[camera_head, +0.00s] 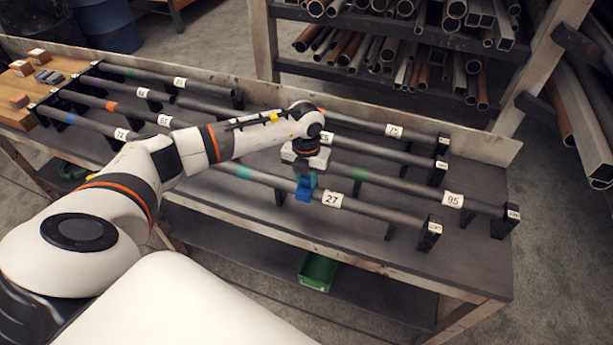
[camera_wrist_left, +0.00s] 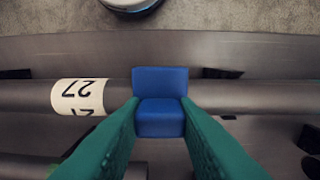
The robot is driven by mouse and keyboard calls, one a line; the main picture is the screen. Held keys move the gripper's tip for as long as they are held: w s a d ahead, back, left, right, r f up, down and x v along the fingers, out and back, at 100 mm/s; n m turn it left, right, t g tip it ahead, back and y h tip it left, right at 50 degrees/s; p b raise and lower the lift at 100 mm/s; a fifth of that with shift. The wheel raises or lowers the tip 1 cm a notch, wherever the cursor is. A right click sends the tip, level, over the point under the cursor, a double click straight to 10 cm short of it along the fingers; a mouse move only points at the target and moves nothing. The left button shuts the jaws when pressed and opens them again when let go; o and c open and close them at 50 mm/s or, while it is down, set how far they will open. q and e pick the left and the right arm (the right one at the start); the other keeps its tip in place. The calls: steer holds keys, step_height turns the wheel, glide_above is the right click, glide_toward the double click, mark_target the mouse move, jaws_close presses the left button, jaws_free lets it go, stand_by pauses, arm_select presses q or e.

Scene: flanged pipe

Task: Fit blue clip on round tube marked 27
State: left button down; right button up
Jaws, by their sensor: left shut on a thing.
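The tube marked 27 (camera_head: 385,214) lies in dark holders along the front of the bench, with its white label (camera_head: 332,200) facing up. My left gripper (camera_head: 306,184) is shut on the blue clip (camera_head: 303,194), just left of the label in the head view. In the left wrist view the blue clip (camera_wrist_left: 160,103) sits between the green fingers of the left gripper (camera_wrist_left: 160,118). It overlaps the tube (camera_wrist_left: 250,96), beside the 27 label (camera_wrist_left: 78,96). I cannot tell whether the clip is around the tube or only against it. My right gripper is not in view.
Other labelled tubes lie close behind, including those marked 95 (camera_head: 453,200) and 75 (camera_head: 395,131). Tube holders (camera_head: 429,234) stand up at the right end. A green bin (camera_head: 318,271) is on the lower shelf. Wooden blocks (camera_head: 22,68) sit at the far left.

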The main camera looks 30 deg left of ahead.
arm_select(q)
steer(key=c, duration=1.1)
jaws_free()
steer(key=shift+o, duration=0.2)
step_height(320, 180, up, 12)
steer(key=b, duration=0.1)
steer(key=shift+b, duration=0.4)
